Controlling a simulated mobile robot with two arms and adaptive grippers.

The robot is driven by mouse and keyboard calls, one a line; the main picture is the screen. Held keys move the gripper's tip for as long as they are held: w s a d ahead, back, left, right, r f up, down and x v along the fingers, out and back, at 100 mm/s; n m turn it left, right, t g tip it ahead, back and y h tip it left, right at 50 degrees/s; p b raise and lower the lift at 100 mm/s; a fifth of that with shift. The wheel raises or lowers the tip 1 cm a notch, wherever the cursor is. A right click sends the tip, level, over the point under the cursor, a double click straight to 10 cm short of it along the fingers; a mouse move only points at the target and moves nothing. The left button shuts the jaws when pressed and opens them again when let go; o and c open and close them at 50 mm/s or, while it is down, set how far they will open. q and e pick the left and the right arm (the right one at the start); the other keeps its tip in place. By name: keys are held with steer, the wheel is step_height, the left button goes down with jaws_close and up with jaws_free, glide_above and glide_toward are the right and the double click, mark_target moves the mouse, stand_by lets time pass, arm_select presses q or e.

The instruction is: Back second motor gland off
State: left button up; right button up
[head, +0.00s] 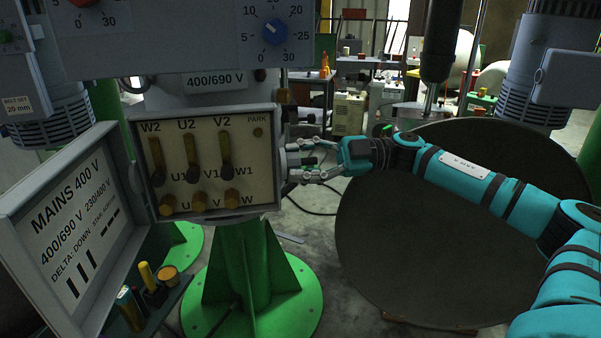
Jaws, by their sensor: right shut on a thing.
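The open motor terminal box (270,195) faces me at centre left, with brass studs and vertical links marked W2, U2, V2 and U1, V1, W1. A small grey gland (290,160) sits at the box's right side wall, mostly hidden by fingers. My right gripper (296,161) reaches in from the right, its fingers above and below the gland and shut on it. My left gripper is not in view.
The box's hinged lid (60,225) stands open at left, with a wiring label. A tray (165,315) with small parts is below it. A large dark round disc (450,240) stands behind my right arm. A green pedestal (250,275) carries the box.

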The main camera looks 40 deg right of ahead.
steer(key=n+b, duration=0.1)
steer(key=n, duration=0.1)
steer(key=n+b, duration=0.4)
steer(key=shift+f+n, duration=0.3)
steer(key=shift+f, duration=0.05)
steer(key=n+b, duration=0.3)
steer(key=shift+a+n+b, duration=0.1)
steer(key=shift+n+b, duration=0.75)
steer(key=shift+n, duration=0.95)
steer(key=o, duration=1.2)
steer(key=shift+c, duration=0.2)
steer(key=shift+s, duration=0.1)
steer(key=v, duration=1.2)
